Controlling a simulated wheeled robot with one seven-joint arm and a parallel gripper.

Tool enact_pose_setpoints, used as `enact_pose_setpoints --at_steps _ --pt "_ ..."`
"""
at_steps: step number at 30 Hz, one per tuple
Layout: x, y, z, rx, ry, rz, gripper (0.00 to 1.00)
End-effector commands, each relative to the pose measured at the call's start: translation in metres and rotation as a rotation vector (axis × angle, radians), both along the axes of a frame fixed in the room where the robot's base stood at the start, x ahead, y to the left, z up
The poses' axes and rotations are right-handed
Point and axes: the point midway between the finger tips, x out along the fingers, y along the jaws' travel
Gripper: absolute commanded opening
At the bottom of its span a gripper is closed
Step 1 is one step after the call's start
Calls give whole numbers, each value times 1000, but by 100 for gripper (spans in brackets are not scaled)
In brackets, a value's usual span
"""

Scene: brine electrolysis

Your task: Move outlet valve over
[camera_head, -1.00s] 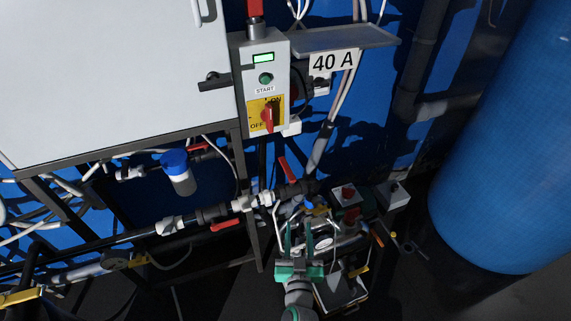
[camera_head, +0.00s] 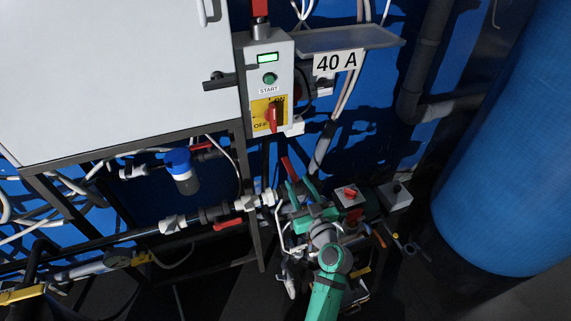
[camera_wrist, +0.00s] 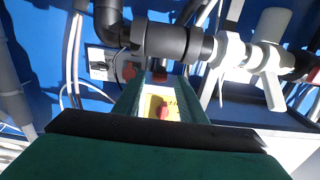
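Two red-handled valves show on the dark pipe run in the head view; which one is the outlet valve I cannot tell. One red handle (camera_head: 290,168) stands upright and tilted near the pipe's right end. The other red handle (camera_head: 228,223) lies along the pipe farther left. My gripper (camera_head: 303,188) is open, its green fingers just below and right of the upright handle. In the wrist view the fingers (camera_wrist: 160,88) are apart, with a dark pipe fitting (camera_wrist: 168,42) beyond their tips. Small red parts (camera_wrist: 130,71) show by the tips; contact is unclear.
The grey switch box (camera_head: 268,85) with a red rotary switch is above my gripper. A white cabinet (camera_head: 110,75) fills the upper left. A blue tank (camera_head: 510,150) stands at the right. A metal frame leg (camera_head: 255,210) is close left.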

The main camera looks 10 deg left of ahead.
Motion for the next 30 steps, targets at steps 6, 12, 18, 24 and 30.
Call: enact_pose_setpoints --at_steps 6,12,18,24,30 --pt "22 15 0 0 0 3 38" --pt "52 36 0 1 1 3 38" --pt "76 51 0 -1 1 1 38" --pt "86 59 0 1 1 1 38" --pt "87 60 0 1 1 1 38"
